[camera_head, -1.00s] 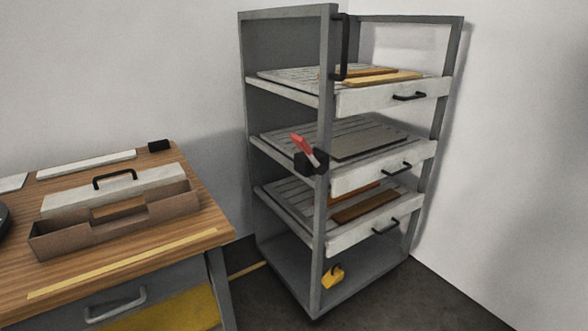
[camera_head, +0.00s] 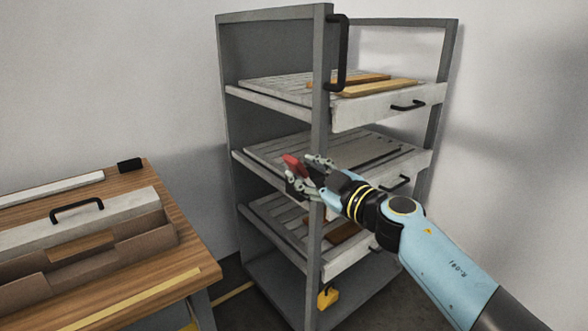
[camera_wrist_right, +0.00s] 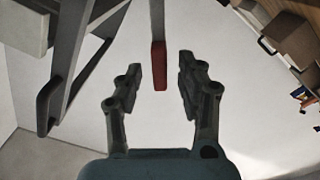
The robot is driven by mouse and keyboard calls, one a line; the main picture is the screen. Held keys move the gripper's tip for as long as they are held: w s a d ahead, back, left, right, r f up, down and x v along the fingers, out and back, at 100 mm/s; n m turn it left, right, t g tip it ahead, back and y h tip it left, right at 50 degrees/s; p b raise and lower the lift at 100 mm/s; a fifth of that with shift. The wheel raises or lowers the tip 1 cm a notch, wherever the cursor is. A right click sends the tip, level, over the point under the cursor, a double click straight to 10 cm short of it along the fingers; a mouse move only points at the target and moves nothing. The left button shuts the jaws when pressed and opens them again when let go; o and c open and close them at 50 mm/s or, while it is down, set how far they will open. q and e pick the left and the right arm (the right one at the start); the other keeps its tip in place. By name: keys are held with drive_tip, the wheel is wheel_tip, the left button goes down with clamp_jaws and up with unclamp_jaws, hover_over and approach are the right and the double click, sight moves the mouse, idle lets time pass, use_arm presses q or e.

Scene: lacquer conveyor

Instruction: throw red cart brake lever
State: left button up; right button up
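The red brake lever (camera_head: 293,164) is on the cart's front post at middle-shelf height, tilted up to the left from its dark mount, which my gripper partly hides. My right gripper (camera_head: 308,175) is at the lever, its fingers pointing left. In the right wrist view the red lever (camera_wrist_right: 159,66) shows between and just beyond the two open fingertips (camera_wrist_right: 159,72), with a gap on either side. The grey cart (camera_head: 318,120) stands against the wall. My left gripper is not in view.
The cart carries trays with boards; a black vertical handle (camera_head: 338,55) is on its post above my right gripper. A yellow chock-like piece (camera_head: 327,297) is low on the cart. A wooden workbench (camera_head: 190,250) with a brown tool tray (camera_head: 130,246) is at left.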

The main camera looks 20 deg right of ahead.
drive_tip(key=shift+b+x, duration=0.35)
drive_tip(key=shift+x, duration=1.35)
drive_tip(key=shift+c, duration=0.2)
clamp_jaws()
